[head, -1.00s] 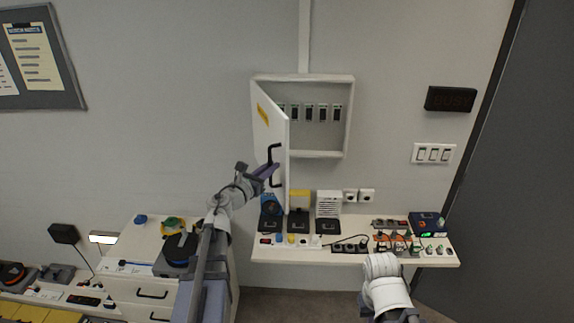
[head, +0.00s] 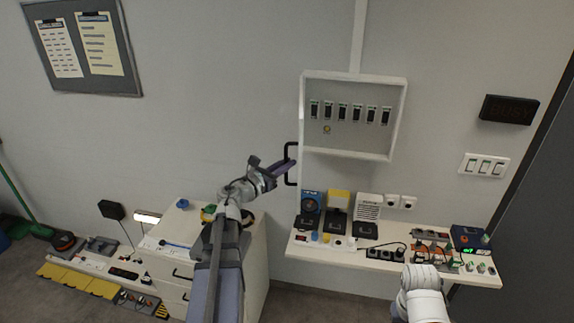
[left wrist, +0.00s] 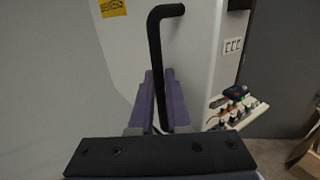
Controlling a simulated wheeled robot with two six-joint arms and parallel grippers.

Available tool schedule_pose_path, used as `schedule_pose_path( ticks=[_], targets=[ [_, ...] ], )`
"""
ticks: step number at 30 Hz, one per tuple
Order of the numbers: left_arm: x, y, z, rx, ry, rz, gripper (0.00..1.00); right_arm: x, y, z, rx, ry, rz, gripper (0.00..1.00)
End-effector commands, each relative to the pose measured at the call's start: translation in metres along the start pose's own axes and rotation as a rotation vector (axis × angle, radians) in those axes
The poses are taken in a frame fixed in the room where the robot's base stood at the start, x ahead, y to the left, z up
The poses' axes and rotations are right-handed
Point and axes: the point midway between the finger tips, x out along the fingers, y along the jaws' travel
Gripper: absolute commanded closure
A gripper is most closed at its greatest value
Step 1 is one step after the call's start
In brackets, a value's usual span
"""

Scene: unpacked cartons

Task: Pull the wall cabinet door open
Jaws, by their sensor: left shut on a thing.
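The wall cabinet (head: 345,155) hangs open on the wall, with a row of dark switches inside. Its white door (head: 301,120) stands swung out and nearly edge-on at the cabinet's left side. The black bar handle (head: 289,149) sticks out to the left of the door. My left gripper (head: 284,168) is shut on this handle. In the left wrist view its purple fingers (left wrist: 158,95) lie on both sides of the handle (left wrist: 155,50), and the door's face (left wrist: 195,55) fills the area behind, with a yellow label (left wrist: 112,8). My right gripper is out of view; only my right arm shows.
A shelf (head: 320,249) with chargers, sockets and small devices runs below the cabinet. A drawer unit (head: 257,270) stands at lower left, under my left arm. A notice board (head: 85,45) hangs on the left wall. The wall left of the door is clear.

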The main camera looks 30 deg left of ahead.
Motion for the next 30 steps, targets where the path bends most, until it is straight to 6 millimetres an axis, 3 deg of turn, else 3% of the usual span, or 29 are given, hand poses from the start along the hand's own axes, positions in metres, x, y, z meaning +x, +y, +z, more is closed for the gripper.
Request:
schedule_pose_path(
  ticks=[1,2,5,14,24,30],
  targets=[
    [0.001,0.001,0.001,-0.002,-0.001,0.002,1.00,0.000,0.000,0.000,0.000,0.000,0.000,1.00],
    [0.001,0.001,0.001,-0.002,-0.001,0.002,0.84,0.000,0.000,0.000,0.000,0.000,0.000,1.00],
    [0.001,0.001,0.000,-0.001,-0.001,0.002,0.73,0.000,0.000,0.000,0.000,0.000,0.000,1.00],
    [-0.002,0.000,0.000,0.000,-0.001,0.002,0.73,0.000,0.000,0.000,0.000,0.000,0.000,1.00],
    [-0.054,0.000,0.000,-0.001,0.000,0.005,0.73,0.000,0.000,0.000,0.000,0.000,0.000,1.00],
    [-0.073,0.001,0.000,-0.001,0.000,0.003,0.73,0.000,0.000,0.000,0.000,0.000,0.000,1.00]
  ],
)
